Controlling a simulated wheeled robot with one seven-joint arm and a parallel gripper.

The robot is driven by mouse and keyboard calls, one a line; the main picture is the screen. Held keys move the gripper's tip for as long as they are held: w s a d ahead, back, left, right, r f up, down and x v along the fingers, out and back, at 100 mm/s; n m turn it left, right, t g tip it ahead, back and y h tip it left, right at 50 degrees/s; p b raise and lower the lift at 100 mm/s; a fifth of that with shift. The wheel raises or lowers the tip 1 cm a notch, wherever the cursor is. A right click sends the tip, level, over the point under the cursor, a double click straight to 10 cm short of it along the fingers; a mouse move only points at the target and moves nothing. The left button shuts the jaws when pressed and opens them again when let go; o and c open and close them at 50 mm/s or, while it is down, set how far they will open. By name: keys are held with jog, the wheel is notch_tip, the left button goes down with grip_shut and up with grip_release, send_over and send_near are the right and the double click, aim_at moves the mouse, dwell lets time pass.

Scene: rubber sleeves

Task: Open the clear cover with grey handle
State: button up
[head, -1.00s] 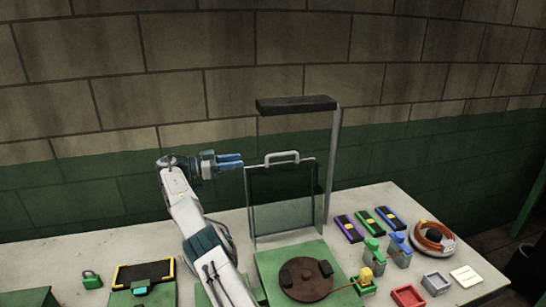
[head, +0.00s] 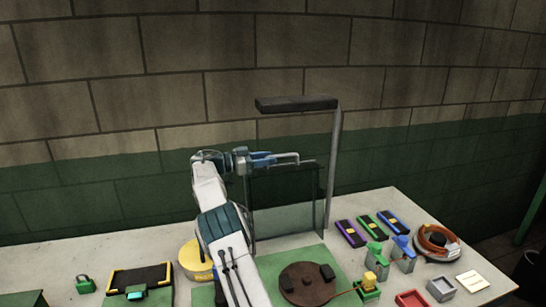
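The clear cover (head: 287,190) stands upright at the back edge of a green base, below a dark overhead bar. Its grey handle (head: 288,156) sticks up from the top edge. My gripper (head: 272,158), with blue fingers, is level with the handle and overlaps its left end in the head view. The fingers hide that end of the handle. I cannot tell whether they touch it or have closed on it.
A dark round plate (head: 308,284) lies on the green base in front of the cover. A grey post (head: 333,170) with the dark overhead bar (head: 296,104) stands close by. Blocks (head: 369,227) and a cable coil (head: 437,240) lie to the right. A yellow round object (head: 195,260) is left of my arm.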

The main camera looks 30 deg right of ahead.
jog(key=shift+x, duration=1.25)
grip_shut()
jog(key=shift+a+f+b, duration=0.15)
jog(key=shift+b, duration=0.35)
